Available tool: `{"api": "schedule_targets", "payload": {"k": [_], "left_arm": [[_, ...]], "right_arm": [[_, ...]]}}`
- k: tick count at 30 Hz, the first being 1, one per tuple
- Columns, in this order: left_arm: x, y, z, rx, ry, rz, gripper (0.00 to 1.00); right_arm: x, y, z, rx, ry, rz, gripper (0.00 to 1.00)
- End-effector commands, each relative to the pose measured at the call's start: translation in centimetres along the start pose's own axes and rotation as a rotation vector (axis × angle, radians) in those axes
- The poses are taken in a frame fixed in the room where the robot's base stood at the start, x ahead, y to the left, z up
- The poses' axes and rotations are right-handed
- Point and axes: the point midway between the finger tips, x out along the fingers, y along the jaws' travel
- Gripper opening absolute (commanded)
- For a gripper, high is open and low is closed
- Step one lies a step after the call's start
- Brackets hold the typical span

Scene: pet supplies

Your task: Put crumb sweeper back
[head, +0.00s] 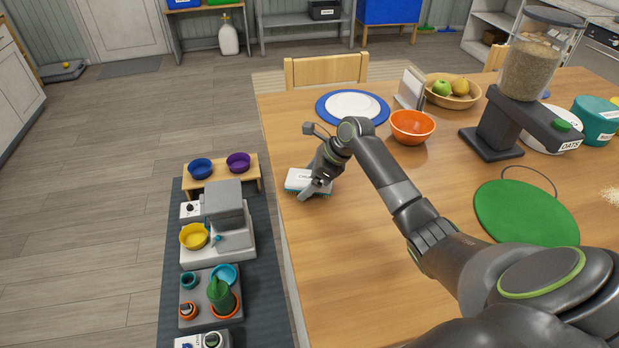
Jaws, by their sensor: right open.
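The crumb sweeper (299,179) is a small white block with a dark printed label and teal bristles underneath. It is at the left edge of the wooden table (340,260). My right gripper (318,188) is at the sweeper's right end, with its fingers open around or beside it; I cannot tell whether they touch it. The gripper hides part of the sweeper's right side. My left gripper is not in view.
A blue placemat with a white plate (352,104), an orange bowl (412,126), a fruit bowl (455,99), an oats dispenser (527,75) and a green mat (525,213) are on the table. Pet feeding items stand on a dark floor mat (262,281) at left. The table's front middle is clear.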

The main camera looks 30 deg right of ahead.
Motion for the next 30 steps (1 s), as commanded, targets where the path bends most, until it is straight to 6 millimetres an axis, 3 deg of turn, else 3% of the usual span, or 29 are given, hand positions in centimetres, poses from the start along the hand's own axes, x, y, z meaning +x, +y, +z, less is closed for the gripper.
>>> {"api": "schedule_targets", "payload": {"k": [7,21,30], "left_arm": [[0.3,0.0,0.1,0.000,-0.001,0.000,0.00],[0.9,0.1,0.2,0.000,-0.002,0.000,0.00],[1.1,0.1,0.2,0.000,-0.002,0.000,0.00]], "right_arm": [[-0.4,-0.1,0.2,-0.001,-0.001,-0.003,0.83],[-9.7,-0.1,0.1,-0.002,0.002,-0.005,0.83],[-12.2,0.0,0.1,-0.001,0.000,-0.001,0.83]]}}
